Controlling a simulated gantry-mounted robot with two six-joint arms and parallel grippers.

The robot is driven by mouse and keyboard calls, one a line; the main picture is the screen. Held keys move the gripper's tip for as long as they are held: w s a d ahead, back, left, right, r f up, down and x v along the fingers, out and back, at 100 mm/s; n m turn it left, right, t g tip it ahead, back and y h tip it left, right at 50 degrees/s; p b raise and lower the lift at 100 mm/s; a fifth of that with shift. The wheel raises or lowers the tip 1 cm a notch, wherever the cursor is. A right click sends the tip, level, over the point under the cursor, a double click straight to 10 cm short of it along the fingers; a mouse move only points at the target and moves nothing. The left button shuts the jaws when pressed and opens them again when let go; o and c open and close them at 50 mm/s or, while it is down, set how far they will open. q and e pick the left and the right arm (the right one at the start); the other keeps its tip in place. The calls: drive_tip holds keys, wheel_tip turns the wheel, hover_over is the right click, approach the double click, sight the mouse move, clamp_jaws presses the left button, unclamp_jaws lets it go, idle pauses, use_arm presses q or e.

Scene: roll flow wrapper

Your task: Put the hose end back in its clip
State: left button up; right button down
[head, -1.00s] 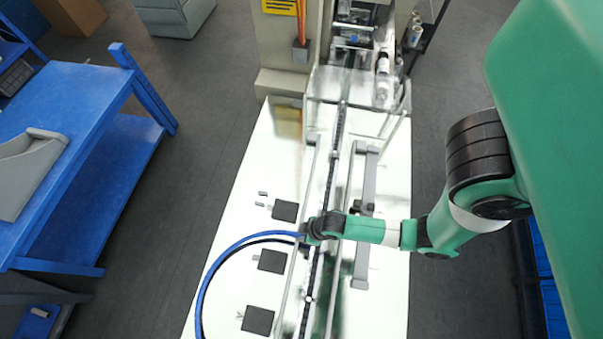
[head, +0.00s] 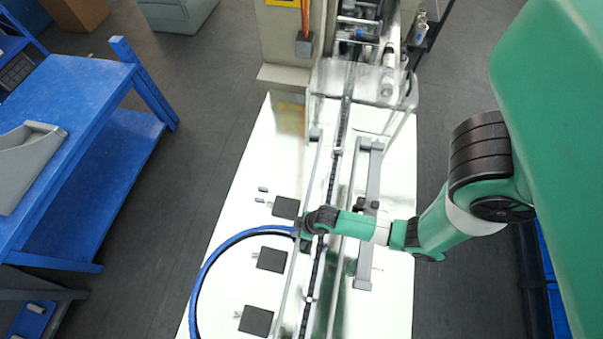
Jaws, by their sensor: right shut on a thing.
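A blue hose (head: 214,257) arches over the left part of the white machine table, and its lower part runs out of the bottom of the head view. Its upper end reaches my right gripper (head: 301,238), which is shut on the hose end beside the central rail. The jaws are small and partly hidden by my right wrist. I cannot make out a clip for certain; several dark square pads (head: 271,260) sit on the table near the hose. My left gripper is not in view.
A metal conveyor rail (head: 333,180) runs down the middle of the white table (head: 238,205), with a grey bar (head: 373,175) on its right. The wrapper machine body (head: 285,40) stands at the far end. A blue workbench (head: 85,95) stands left, across open floor.

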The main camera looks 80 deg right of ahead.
drive_tip(key=w+d, duration=0.2)
drive_tip(key=w, duration=0.1)
drive_tip(key=w+d, duration=0.2)
drive_tip(key=w, duration=0.1)
drive_tip(key=w+d, duration=0.3)
drive_tip(key=shift+w+d+b, duration=0.1)
drive_tip(key=shift+w+b, duration=0.2)
drive_tip(key=b, duration=0.5)
hover_over(251, 193)
drive_tip(key=s, duration=0.2)
drive_tip(key=shift+w+a+f, duration=0.15)
drive_tip(key=shift+w+a, duration=0.1)
drive_tip(key=shift+w+d, duration=0.15)
drive_tip(key=shift+w, duration=0.05)
drive_tip(key=shift+r, duration=0.2)
drive_tip(key=shift+f+b, duration=2)
drive_tip(key=shift+f, duration=0.15)
drive_tip(key=shift+f+b, duration=0.4)
